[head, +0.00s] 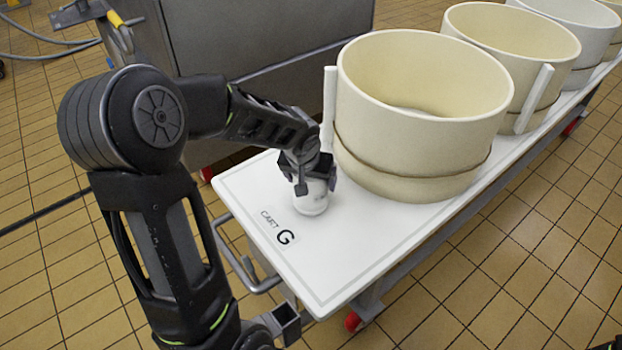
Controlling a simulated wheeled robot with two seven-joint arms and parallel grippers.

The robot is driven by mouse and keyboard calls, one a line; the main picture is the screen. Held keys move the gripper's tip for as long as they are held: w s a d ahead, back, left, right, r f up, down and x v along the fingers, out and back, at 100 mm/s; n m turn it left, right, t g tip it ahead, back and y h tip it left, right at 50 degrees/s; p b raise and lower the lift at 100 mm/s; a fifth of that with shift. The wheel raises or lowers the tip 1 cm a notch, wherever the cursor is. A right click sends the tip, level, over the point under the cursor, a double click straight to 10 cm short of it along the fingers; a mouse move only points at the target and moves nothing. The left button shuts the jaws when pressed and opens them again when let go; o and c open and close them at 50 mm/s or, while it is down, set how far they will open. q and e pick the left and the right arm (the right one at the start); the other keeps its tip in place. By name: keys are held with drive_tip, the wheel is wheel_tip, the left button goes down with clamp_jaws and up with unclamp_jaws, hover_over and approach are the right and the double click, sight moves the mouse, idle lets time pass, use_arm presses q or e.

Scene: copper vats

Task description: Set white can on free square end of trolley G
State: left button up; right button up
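The white can (313,201) is upright at the near end of trolley G (335,262), just behind the "CART G" label. Its base appears to touch the white top. My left gripper (308,178) comes down from above with its fingers around the can's upper part, which they partly hide. It looks shut on the can.
A large cream tub (420,110) stands close to the right of the can, with more tubs (512,45) in a row behind. A grey metal vat (255,50) is beyond the trolley. The white top in front of the can is bare up to its edges. A metal handle (240,262) juts from the trolley's left end.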

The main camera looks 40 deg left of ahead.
use_arm(q)
drive_tip(key=o, duration=1.3)
drive_tip(key=shift+f, duration=0.1)
drive_tip(key=shift+o, duration=0.2)
drive_tip(key=shift+r+p, duration=0.35)
drive_tip(key=shift+r, duration=0.15)
drive_tip(key=p+v, duration=0.2)
drive_tip(key=v, duration=0.9)
drive_tip(key=shift+s, duration=0.25)
drive_tip(key=shift+d+r, duration=0.1)
drive_tip(key=shift+d, duration=0.05)
